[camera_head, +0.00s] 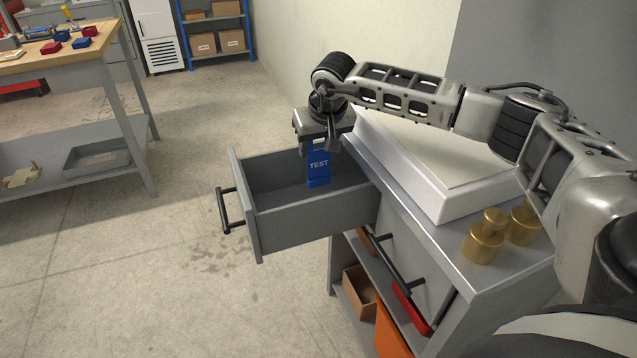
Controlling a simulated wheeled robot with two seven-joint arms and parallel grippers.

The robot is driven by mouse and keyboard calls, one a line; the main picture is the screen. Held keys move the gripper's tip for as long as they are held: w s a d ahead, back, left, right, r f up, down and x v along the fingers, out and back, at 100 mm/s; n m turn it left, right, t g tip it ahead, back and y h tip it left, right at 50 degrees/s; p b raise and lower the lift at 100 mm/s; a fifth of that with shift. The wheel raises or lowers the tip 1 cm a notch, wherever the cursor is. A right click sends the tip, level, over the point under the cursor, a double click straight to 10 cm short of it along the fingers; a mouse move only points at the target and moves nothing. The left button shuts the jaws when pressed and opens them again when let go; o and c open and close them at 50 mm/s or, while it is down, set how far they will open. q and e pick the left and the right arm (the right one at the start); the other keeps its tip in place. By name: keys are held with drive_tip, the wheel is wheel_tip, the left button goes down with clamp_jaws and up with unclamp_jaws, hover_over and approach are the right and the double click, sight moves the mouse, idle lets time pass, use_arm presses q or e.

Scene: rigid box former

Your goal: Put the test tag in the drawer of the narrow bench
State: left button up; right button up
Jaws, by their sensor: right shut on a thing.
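The test tag (318,167) is a blue upright piece marked "TEST". My right gripper (320,146) points down and is shut on its upper part. The tag is over the open drawer (310,224), inside its outline in the picture; I cannot tell whether its lower end touches the drawer floor. The drawer is grey, pulled out to the left from the narrow bench (455,258), with a dark bar handle on its front. No other object shows in the visible part of the drawer. My left gripper is not in view.
A white box-like unit (440,190) and two brass weights (484,238) stand on the narrow bench top. A second dark handle (392,268) is on the bench front, above shelves with bins. A wooden-topped workbench (60,55) stands at left. The floor between is clear.

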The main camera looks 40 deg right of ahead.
sight(319, 163)
drive_tip(key=shift+f, duration=3.05)
drive_tip(key=shift+f, duration=0.15)
drive_tip(key=o, duration=1.2)
drive_tip(key=shift+r, duration=0.35)
drive_tip(key=v, duration=1.1)
drive_tip(key=shift+s+a+r, duration=0.15)
drive_tip(key=shift+s+r, duration=0.15)
